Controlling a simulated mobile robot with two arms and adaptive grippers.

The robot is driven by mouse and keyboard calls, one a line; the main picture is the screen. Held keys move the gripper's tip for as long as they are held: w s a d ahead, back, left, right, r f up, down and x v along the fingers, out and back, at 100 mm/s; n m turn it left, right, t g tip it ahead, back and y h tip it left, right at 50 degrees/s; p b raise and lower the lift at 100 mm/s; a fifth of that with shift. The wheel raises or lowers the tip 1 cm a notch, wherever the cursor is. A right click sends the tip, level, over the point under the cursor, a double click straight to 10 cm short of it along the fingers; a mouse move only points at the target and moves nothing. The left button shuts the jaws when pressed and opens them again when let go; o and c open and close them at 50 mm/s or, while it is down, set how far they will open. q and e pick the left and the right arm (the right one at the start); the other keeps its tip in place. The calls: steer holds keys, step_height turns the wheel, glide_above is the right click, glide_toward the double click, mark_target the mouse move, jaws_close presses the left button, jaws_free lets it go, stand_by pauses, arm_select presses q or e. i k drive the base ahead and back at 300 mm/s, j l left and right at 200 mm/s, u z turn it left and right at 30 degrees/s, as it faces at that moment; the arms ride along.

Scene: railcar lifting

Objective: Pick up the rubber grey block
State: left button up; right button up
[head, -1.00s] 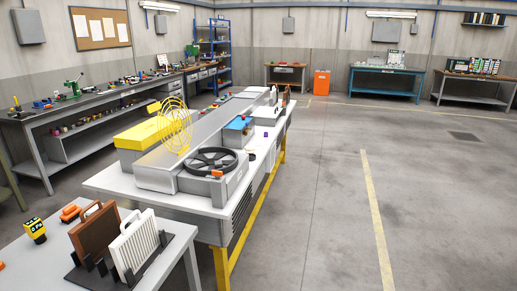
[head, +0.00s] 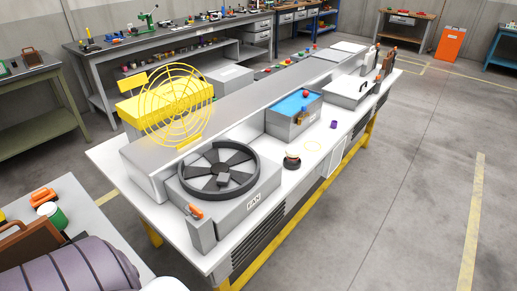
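No thing is plainly a rubber grey block. A small grey block-like piece (head: 202,236) stands at the front left corner of the grey fan unit (head: 240,207), with an orange piece (head: 196,211) on it; I cannot tell whether it is rubber or a separate part. The fan unit, with a black fan (head: 218,170), stands on the long white bench (head: 120,178). Neither of my grippers is in view.
A grey-purple ribbed object (head: 75,270) fills the lower left corner, in front of a brown panel (head: 25,243). On the bench are a yellow round grille (head: 178,105), a blue-topped box (head: 294,113) and a purple cube (head: 333,124). The right floor is clear.

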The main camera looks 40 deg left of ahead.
mark_target(223, 179)
steer(key=i+z, duration=0.15)
steer(key=i, duration=0.9)
steer(key=i+j+z, duration=0.15)
steer(key=i, duration=0.9)
steer(key=u, duration=0.4)
steer(key=i+u, duration=0.1)
steer(key=u, duration=0.35)
steer(key=l+u, duration=0.1)
steer(key=u, duration=0.3)
steer(key=i+l+u, duration=0.1)
steer(key=u, duration=0.35)
steer(key=l+u, duration=0.1)
steer(key=u, duration=0.3)
